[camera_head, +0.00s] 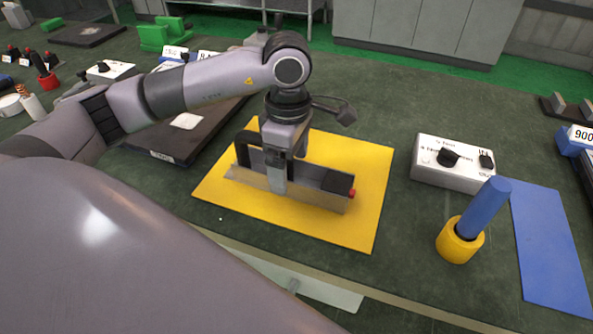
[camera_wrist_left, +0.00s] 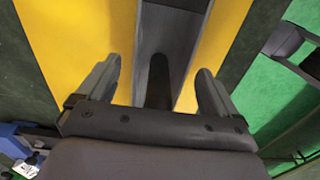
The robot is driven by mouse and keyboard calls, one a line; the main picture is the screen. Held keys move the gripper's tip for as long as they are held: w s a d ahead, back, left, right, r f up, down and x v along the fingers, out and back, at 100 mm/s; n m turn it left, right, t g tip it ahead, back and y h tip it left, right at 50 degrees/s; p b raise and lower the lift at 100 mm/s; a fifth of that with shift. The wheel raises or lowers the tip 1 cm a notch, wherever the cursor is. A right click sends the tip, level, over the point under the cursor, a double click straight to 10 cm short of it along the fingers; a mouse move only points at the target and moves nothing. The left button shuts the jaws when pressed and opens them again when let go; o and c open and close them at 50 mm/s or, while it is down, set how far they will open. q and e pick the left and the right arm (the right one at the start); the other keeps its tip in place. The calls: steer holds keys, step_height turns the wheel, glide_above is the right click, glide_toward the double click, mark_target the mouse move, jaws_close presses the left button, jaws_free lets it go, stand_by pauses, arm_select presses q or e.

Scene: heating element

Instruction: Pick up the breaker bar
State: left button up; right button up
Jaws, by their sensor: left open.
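A long grey metal piece (camera_head: 303,196) with a channel shape lies on the yellow mat (camera_head: 360,160), with a dark upright handle (camera_head: 242,150) at its left end and a black block with a red tip at its right end. I take it to be the breaker bar, but cannot be sure. My left gripper (camera_head: 280,182) points down over its middle and hides part of it. In the left wrist view the fingers (camera_wrist_left: 157,72) are open, one on each side of the grey channel (camera_wrist_left: 174,35), with a dark strip between them. Contact cannot be told. My right gripper is not in view.
Right of the mat stand a white switch box (camera_head: 430,172) and a blue rod (camera_head: 484,205) in a yellow cup (camera_head: 455,242), beside a blue mat (camera_head: 550,245).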

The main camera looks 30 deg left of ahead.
arm_select(q)
steer(key=shift+f, duration=0.1)
steer(key=c, duration=1.5)
step_height(320, 180, up, 9)
steer(key=shift+w+f, duration=0.15)
steer(key=shift+f, duration=0.05)
step_height(320, 180, up, 12)
steer(key=p, duration=0.3)
steer(key=shift+f, duration=0.25)
